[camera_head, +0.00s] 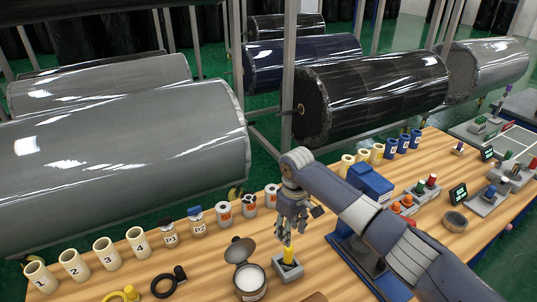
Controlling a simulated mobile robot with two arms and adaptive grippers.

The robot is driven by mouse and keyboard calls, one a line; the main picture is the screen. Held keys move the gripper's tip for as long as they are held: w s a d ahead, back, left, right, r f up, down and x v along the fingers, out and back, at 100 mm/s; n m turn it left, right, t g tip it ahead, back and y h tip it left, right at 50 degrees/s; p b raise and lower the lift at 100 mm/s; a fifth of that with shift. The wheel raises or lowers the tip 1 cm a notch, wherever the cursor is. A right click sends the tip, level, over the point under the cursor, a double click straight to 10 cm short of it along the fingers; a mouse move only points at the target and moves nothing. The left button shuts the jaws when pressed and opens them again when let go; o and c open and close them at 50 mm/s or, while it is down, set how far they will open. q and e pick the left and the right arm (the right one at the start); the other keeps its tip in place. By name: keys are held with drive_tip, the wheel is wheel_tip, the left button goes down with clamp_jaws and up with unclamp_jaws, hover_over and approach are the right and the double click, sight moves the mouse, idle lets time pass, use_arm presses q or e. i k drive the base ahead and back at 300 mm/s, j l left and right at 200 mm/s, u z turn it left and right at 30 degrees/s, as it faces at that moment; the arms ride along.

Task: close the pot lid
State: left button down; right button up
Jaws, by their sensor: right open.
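The pot (250,283) is a small round grey container with pale contents, near the front edge of the picture. Its dark lid (239,249) stands raised and tilted at the pot's back left side, leaving the mouth uncovered. My right gripper (286,236) is open and points down, to the right of the pot and higher than it. A yellow piece (288,255) stands upright in a grey square base (287,270) just below the fingertips. I cannot tell whether the fingers touch it. My left gripper is not in view.
Numbered cream cups (106,252) and labelled jars (198,219) line the table's back edge. A black ring (168,283) and a yellow ring-shaped item (124,294) lie left of the pot. A blue box (372,184) stands behind my right arm. Large wrapped rolls (120,150) fill racks behind.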

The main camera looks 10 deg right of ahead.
sight(240, 249)
drive_tip(key=k, duration=1.5)
